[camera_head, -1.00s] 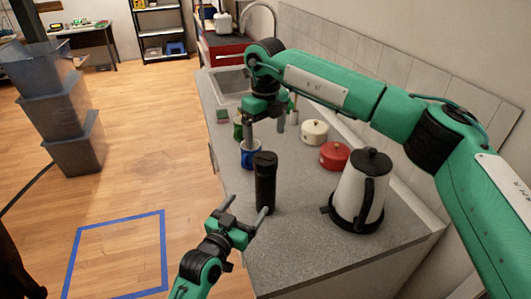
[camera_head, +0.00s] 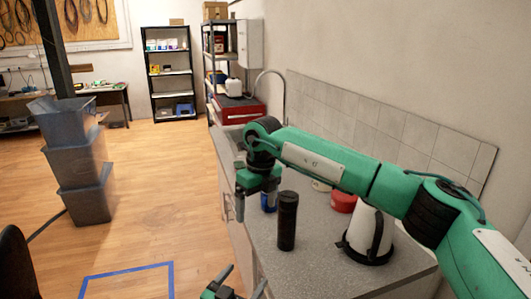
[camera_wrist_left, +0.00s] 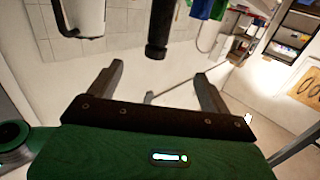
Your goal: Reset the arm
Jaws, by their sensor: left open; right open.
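My right gripper (camera_head: 256,205) hangs from the green arm crossing from the right. Its jaws point down, open, in front of the blue mug (camera_head: 268,202), which they partly hide. I cannot tell whether they touch the mug. My left gripper (camera_head: 245,281) is open and empty at the bottom edge, in front of the counter; most of its arm is out of frame. In the left wrist view its two fingers (camera_wrist_left: 160,72) stand apart with nothing between them. The black bottle (camera_head: 287,222) stands upright on the counter, and shows beyond the fingers in the left wrist view (camera_wrist_left: 159,30).
A white kettle (camera_head: 366,232) with a black base stands on the grey counter (camera_head: 318,262). A red pot (camera_head: 343,202) and a cream pot (camera_head: 320,185) sit behind, partly hidden by my arm. Stacked grey bins (camera_head: 80,160) stand at left.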

